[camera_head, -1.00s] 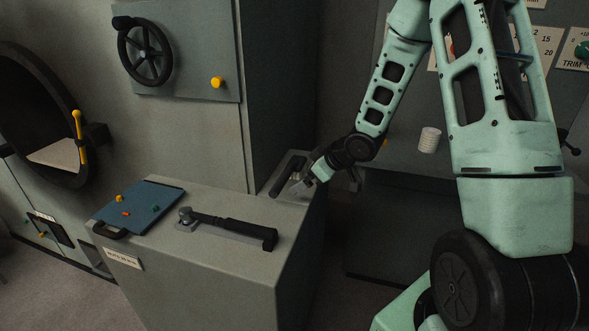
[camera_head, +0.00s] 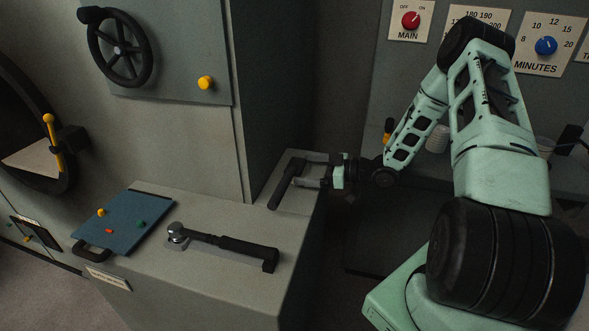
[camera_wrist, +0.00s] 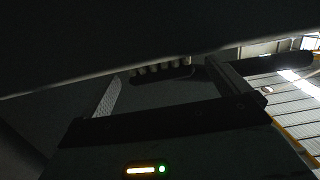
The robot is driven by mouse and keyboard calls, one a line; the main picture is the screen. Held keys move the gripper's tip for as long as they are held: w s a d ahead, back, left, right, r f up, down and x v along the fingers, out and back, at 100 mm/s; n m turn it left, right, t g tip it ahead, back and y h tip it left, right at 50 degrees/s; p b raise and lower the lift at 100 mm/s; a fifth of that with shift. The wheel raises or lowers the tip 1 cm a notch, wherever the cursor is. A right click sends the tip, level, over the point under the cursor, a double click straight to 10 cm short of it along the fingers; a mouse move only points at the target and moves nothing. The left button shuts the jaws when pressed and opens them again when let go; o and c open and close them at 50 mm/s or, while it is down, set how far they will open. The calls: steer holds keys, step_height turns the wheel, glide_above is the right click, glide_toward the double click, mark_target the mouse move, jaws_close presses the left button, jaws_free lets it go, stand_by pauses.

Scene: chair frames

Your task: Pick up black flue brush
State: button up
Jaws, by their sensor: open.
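A black rod-like object (camera_head: 287,183), which may be the black flue brush, lies slanted on the right end of the grey cabinet top. My gripper (camera_head: 310,183) is just right of it, jaws pointing left at its middle; I cannot tell whether they touch. In the wrist view, my gripper's two fingers (camera_wrist: 165,88) stand apart with a gap between them. A dark ridged shape (camera_wrist: 160,72) shows beyond the gap, and a black bar (camera_wrist: 280,62) shows at the right. That view is too dark to name them surely.
A black-handled tool with a metal head (camera_head: 225,247) lies on the grey cabinet top (camera_head: 215,290). A blue board (camera_head: 125,222) with small coloured pieces is to its left. A tall grey cabinet wall (camera_head: 275,95) rises behind; a control panel (camera_head: 480,50) is at the right.

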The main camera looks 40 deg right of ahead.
steer(key=shift+x, duration=1.35)
steer(key=c, duration=1.2)
